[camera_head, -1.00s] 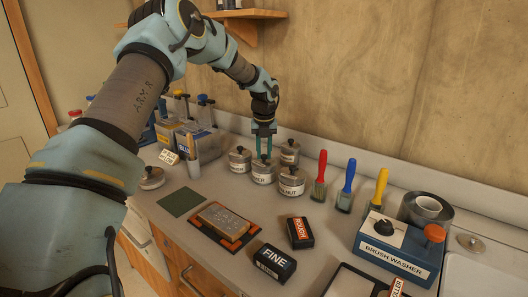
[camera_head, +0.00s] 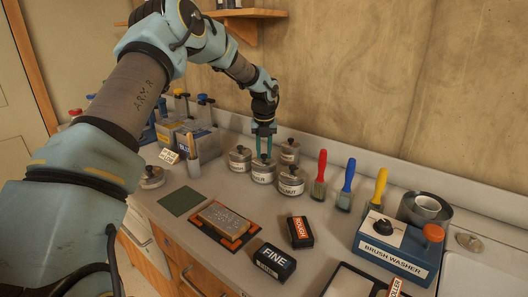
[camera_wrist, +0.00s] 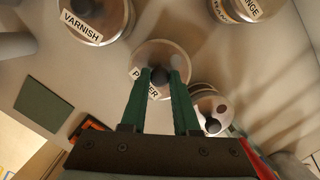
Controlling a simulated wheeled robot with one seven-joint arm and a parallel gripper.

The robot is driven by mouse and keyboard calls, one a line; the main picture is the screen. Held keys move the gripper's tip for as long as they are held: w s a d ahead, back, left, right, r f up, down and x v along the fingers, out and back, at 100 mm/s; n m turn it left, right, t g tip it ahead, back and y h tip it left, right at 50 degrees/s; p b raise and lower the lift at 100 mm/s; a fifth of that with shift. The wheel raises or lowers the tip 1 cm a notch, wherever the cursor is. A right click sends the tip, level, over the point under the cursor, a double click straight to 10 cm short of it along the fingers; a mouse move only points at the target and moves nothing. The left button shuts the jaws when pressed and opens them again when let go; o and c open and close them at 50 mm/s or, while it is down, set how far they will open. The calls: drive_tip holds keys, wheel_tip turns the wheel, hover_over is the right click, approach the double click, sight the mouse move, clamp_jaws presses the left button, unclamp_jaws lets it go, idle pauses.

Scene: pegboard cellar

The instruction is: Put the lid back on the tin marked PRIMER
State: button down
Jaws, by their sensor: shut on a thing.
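The PRIMER tin (camera_head: 262,177) stands among the other tins on the counter; its label is partly covered in both views. A round metal lid (camera_wrist: 178,55) with a dark knob lies over its top in the wrist view. My gripper (camera_head: 264,154) points straight down over this tin. Its green fingers (camera_wrist: 162,76) are shut on the lid's dark knob. The lid looks level and in line with the tin, but I cannot tell whether it is pressed fully down.
The VARNISH tin (camera_wrist: 95,18), the WALNUT tin (camera_head: 291,184) and another lidded tin (camera_head: 289,150) stand close around. Brushes (camera_head: 319,185) stand at right. Sanding blocks (camera_head: 273,261) lie in front.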

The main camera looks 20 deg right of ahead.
drive_tip(key=shift+c, duration=0.5)
unclamp_jaws()
drive_tip(key=shift+r+p, duration=2.15)
drive_tip(key=shift+r, duration=0.45)
drive_tip(key=shift+r+p, duration=0.55)
drive_tip(key=shift+r, duration=0.4)
clamp_jaws()
